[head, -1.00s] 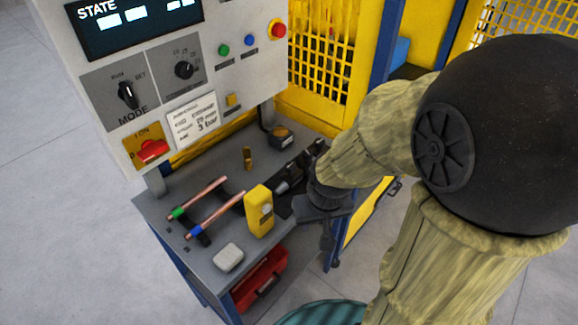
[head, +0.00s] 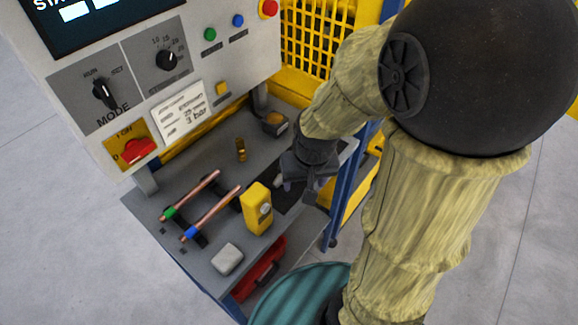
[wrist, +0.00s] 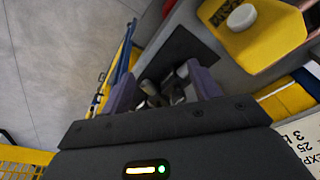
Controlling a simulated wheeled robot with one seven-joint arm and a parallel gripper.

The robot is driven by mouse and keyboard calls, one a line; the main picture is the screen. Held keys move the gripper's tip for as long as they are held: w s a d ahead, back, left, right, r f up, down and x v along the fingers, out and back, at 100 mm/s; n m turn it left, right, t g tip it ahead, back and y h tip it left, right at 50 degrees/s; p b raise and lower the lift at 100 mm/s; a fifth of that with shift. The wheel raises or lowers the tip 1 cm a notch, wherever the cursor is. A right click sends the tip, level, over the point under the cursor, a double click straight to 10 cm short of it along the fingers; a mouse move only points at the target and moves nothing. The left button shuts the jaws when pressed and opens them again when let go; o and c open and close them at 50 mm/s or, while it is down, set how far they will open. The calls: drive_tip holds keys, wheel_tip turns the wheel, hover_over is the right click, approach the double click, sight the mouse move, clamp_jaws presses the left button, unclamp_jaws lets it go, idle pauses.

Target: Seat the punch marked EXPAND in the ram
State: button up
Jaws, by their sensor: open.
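My gripper (head: 303,182) is over the right part of the grey bench, just right of the yellow device. In the wrist view my gripper (wrist: 163,88) has its two purplish fingers apart. Small metallic cylindrical pieces (wrist: 152,90) show between and beyond the fingers, near a dark mat (wrist: 188,52). One pale metal tip (head: 279,181) shows left of the gripper in the head view. No EXPAND marking is readable on any piece, so I cannot tell which is that punch. The arm and gripper hide much of that area, and I cannot make out the ram.
The yellow device (head: 257,208) stands close left of the gripper. Two copper tubes (head: 212,212) lie on a black rack. A grey block (head: 227,259), a brass piece (head: 241,150) and a black box with a yellow top (head: 274,122) are on the bench. The control panel (head: 165,75) overhangs behind.

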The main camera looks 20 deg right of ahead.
drive_tip(key=w+r+m+g+p, duration=0.1)
drive_tip(key=w+r+m+p, duration=0.2)
drive_tip(key=w, duration=0.3)
drive_tip(key=w+r+m+g+p, duration=0.1)
drive_tip(key=w+r+m+p, duration=0.2)
drive_tip(key=w+m+p, duration=0.2)
drive_tip(key=shift+w+r+m, duration=0.35)
drive_tip(key=shift+w+m, duration=0.25)
drive_tip(key=shift+w, duration=0.45)
wheel_tip(320, 180, down, 11)
drive_tip(key=p, duration=0.2)
drive_tip(key=shift+f+p, duration=0.15)
drive_tip(key=shift+p, duration=0.2)
drive_tip(key=shift+w+a+f, duration=0.1)
drive_tip(key=shift+f, duration=0.4)
drive_tip(key=shift+s, duration=0.25)
